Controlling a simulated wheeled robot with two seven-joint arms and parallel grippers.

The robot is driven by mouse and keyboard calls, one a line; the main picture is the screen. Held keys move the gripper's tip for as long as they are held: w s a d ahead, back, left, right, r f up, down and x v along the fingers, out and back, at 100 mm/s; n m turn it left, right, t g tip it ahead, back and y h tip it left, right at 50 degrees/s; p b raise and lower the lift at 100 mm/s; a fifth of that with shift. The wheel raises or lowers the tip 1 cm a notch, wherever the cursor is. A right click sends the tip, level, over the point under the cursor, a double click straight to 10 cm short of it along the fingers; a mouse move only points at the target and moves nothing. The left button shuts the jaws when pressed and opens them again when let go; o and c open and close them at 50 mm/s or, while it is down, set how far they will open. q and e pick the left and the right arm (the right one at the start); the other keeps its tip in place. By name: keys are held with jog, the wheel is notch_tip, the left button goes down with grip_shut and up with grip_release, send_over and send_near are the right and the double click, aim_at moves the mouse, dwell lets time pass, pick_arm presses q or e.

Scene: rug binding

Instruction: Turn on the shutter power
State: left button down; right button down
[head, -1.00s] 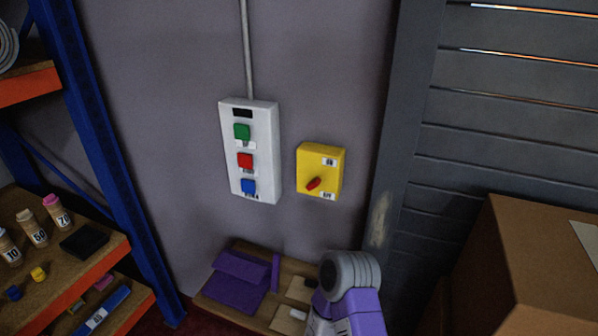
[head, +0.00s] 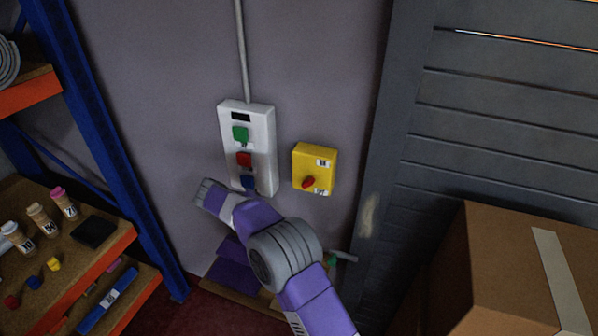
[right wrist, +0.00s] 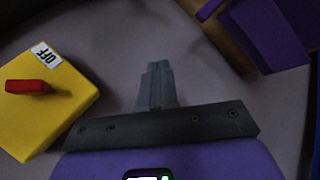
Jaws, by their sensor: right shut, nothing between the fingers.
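The yellow switch box (head: 325,172) is mounted on the wall beside the grey shutter. In the right wrist view the yellow box (right wrist: 40,120) is at the left, with the red handle (right wrist: 28,87) and an OFF label (right wrist: 45,55). My right gripper (right wrist: 157,68) is shut and empty, to the right of the box in that view and apart from the handle. My left gripper is out of view.
A white control box (head: 262,135) with green, red and blue buttons hangs left of the switch; my arm reaches its lower end. The grey shutter (head: 500,130) and a cardboard box (head: 500,250) stand right. A shelf rack (head: 75,150) stands left.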

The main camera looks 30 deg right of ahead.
notch_tip(320, 180, up, 20)
jog(key=s+m+h, duration=0.2)
jog(key=m+h, duration=0.2)
jog(key=m, duration=0.1)
jog(key=shift+s+r+g+p, duration=0.15)
jog(key=shift+r+g+p, duration=0.1)
jog(key=shift+g+p, duration=0.05)
jog(key=b, duration=0.1)
send_near(310, 179)
jog(key=w+d, duration=0.3)
jog(key=d, duration=0.1)
jog(key=shift+s+d+f+b, duration=0.15)
jog(key=shift+s+d+f, duration=0.1)
jog(key=shift+s+f, duration=0.45)
jog(key=shift+s+d+f+b, duration=0.15)
jog(key=shift+s+d+f, duration=0.25)
jog(key=shift+f, duration=0.45)
jog(key=shift+a, duration=0.2)
